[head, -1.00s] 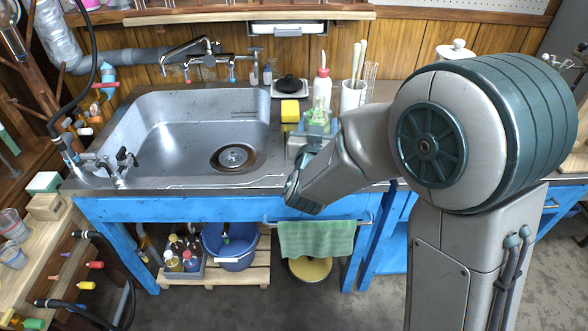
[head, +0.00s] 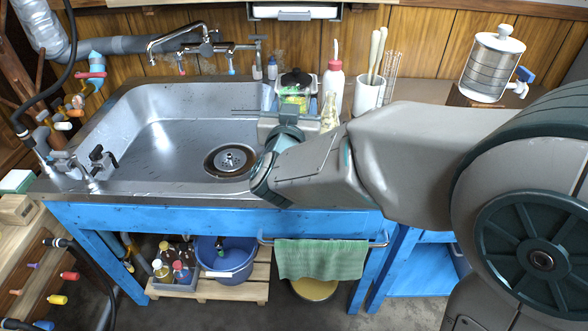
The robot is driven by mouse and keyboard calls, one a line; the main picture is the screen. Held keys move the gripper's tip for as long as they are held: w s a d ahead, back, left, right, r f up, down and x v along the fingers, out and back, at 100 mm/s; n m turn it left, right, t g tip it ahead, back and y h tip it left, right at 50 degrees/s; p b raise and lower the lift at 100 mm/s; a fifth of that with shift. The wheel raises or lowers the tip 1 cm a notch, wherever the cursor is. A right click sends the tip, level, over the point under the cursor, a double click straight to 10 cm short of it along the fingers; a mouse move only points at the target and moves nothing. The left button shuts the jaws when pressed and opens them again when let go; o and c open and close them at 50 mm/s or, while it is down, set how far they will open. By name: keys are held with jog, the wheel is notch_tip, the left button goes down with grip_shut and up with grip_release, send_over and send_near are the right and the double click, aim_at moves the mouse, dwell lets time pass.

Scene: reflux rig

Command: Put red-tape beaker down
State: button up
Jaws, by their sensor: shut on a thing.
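My gripper (head: 289,106) is over the right end of the sink's edge, seen from behind, and is shut on a clear glass beaker (head: 296,93). The beaker looks roughly upright, with green and yellow showing in or through it. Its red tape cannot be made out, and its lower part is hidden by my gripper. I cannot tell whether its base touches the counter.
The steel sink (head: 160,135) lies to the left. A conical glass flask (head: 329,113), white squeeze bottle (head: 334,88) and white cup (head: 368,95) stand close on the right. A black object (head: 296,77) is behind the beaker.

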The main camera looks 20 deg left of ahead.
notch_tip(320, 180, down, 10)
jog(key=b, duration=0.3)
jog(key=shift+r+b, duration=0.2)
jog(key=shift+b, duration=0.15)
jog(key=shift+f+b, duration=0.3)
jog(key=o, duration=1.1)
jog(key=shift+r, duration=0.1)
jog(key=shift+c, duration=0.2)
